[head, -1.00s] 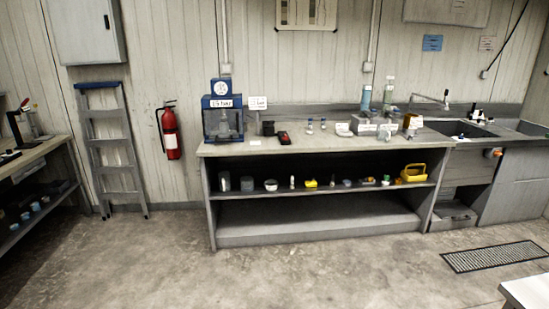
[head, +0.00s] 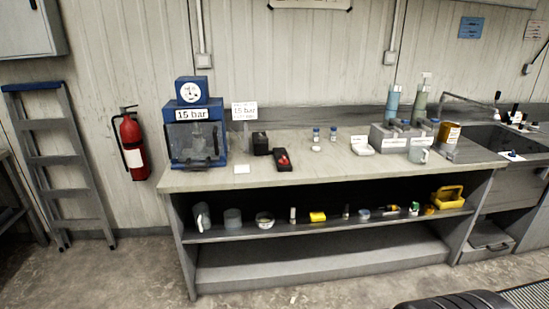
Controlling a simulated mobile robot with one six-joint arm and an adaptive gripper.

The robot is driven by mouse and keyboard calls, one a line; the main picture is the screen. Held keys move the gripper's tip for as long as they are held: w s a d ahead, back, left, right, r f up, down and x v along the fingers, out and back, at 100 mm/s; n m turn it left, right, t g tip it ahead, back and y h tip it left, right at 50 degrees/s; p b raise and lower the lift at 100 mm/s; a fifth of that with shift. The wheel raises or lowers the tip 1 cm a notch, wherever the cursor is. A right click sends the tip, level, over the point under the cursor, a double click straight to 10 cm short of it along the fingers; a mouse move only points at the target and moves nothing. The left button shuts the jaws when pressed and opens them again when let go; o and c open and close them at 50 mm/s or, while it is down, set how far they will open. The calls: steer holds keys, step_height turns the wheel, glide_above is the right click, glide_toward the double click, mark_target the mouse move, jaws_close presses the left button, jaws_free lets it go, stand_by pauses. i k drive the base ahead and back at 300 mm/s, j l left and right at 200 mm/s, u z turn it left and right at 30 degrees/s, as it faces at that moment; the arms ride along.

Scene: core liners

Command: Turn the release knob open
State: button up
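A blue press-like device (head: 194,138) with a round white gauge (head: 190,92) on top and a "15 bar" label stands at the left end of the workbench. A chamber with a clear front shows in it, holding a grey shape. To its right, a low black unit with a red knob-like part (head: 283,159) lies on the bench top. I cannot tell for sure whether this red part is the release knob, or how it is turned. My gripper is not in view.
The workbench (head: 330,172) also holds a black box (head: 260,143), small bottles, a grey rack (head: 400,135) and a sink (head: 495,140) at right. Small items line the shelf below. A fire extinguisher (head: 131,145) and ladder (head: 60,165) are at left. Floor in front is mostly clear.

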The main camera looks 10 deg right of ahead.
mark_target(284, 161)
steer(key=i+j, duration=0.1)
steer(key=i, duration=0.85)
steer(key=i+j, duration=0.15)
steer(key=i, duration=0.75)
steer(key=i+j, duration=0.1)
steer(key=i, duration=0.85)
